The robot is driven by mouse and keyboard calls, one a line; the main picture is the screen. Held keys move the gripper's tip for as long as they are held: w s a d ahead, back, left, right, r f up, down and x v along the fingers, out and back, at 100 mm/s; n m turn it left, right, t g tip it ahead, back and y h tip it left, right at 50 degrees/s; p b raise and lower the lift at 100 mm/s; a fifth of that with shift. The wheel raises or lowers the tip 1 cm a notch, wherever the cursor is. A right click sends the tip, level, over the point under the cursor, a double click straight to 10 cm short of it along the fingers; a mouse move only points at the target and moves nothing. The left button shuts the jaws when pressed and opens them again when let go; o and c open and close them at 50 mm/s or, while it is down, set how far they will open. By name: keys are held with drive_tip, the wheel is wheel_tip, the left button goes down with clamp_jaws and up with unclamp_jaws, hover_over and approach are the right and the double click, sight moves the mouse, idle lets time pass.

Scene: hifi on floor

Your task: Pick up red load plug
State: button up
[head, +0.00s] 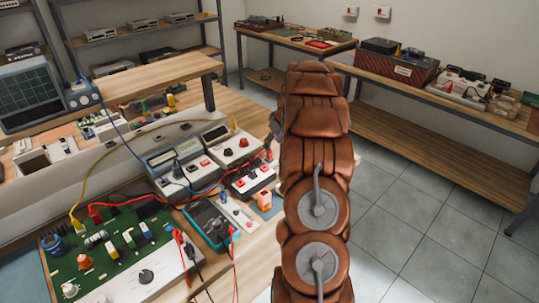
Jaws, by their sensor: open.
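My brown arm stands in the middle of the head view and hides part of the bench edge. My gripper (270,148) shows only in part at the left of the arm, as small dark grey links, pointing down over the right end of the bench devices. It looks open. A small red piece (268,155) shows beside the fingertips, above a white box with red and black knobs (250,179); whether it is the red load plug, or touches the fingers, I cannot tell. Another red plug (95,211) with a red lead stands on the green circuit board (75,270).
A teal multimeter (209,222) with red and black probes lies on the near bench. White meters (175,160) stand behind it, with yellow, blue and red leads crossing. An oscilloscope (33,93) stands at left. Tiled floor (420,220) is clear at right, before another bench (430,125).

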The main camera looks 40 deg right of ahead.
sight(270, 151)
drive_tip(key=p+x, duration=0.1)
drive_tip(key=x, duration=0.2)
drive_tip(key=p+x, duration=0.1)
drive_tip(key=shift+s+a+f+p, duration=0.2)
drive_tip(key=shift+f+p, duration=0.1)
drive_tip(key=shift+f, duration=0.2)
drive_tip(key=shift+x, duration=0.8)
drive_tip(key=shift+c, duration=0.2)
clamp_jaws()
